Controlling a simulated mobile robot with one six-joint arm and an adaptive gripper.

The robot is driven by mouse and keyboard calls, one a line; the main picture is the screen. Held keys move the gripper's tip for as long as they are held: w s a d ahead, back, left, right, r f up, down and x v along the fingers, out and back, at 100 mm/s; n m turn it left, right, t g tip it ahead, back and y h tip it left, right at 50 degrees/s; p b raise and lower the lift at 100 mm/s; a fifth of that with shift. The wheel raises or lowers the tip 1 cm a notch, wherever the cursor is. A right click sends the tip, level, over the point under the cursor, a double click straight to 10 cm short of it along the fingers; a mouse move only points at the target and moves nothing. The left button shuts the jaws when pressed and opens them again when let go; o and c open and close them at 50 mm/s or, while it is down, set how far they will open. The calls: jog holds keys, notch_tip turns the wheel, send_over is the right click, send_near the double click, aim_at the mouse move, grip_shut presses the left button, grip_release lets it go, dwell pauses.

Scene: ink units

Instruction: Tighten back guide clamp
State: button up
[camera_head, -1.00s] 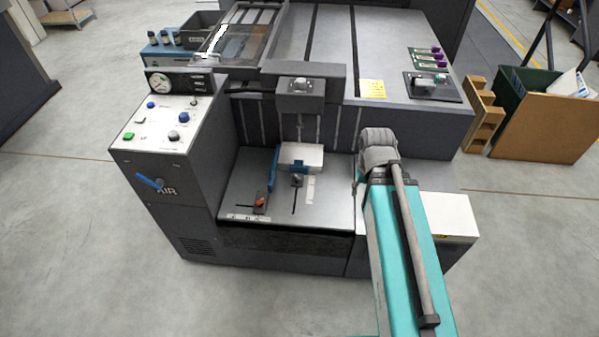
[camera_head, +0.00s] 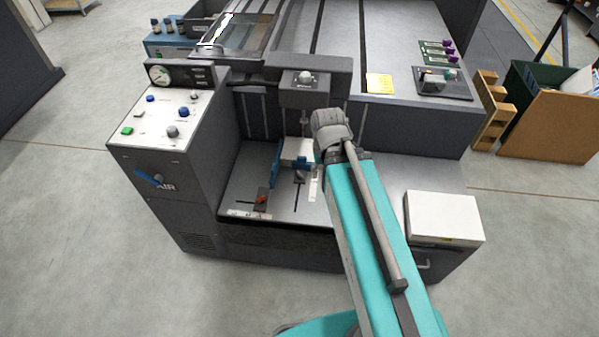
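A white paper stack (camera_head: 292,150) lies on the grey feed table (camera_head: 235,196), partly hidden by my arm. A tall blue guide (camera_head: 276,166) stands along its left side, with an orange-topped clamp (camera_head: 262,195) near its front end. A small blue guide (camera_head: 303,163) stands at the stack's near edge, with a dark clamp knob (camera_head: 299,175) at a slot that runs towards the front. I cannot tell whether either clamp is tight. My turquoise arm reaches up from the lower right to a grey joint just right of the stack. My gripper is not visible.
A control panel (camera_head: 165,117) with buttons, a gauge and a blue AIR lever (camera_head: 150,178) stands at the left. The press head (camera_head: 304,90) overhangs the stack. A white box (camera_head: 443,215) sits at the right. Open floor lies in front.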

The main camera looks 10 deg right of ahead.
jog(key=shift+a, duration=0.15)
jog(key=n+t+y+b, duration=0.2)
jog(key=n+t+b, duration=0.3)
jog(key=b, duration=2)
send_near(300, 174)
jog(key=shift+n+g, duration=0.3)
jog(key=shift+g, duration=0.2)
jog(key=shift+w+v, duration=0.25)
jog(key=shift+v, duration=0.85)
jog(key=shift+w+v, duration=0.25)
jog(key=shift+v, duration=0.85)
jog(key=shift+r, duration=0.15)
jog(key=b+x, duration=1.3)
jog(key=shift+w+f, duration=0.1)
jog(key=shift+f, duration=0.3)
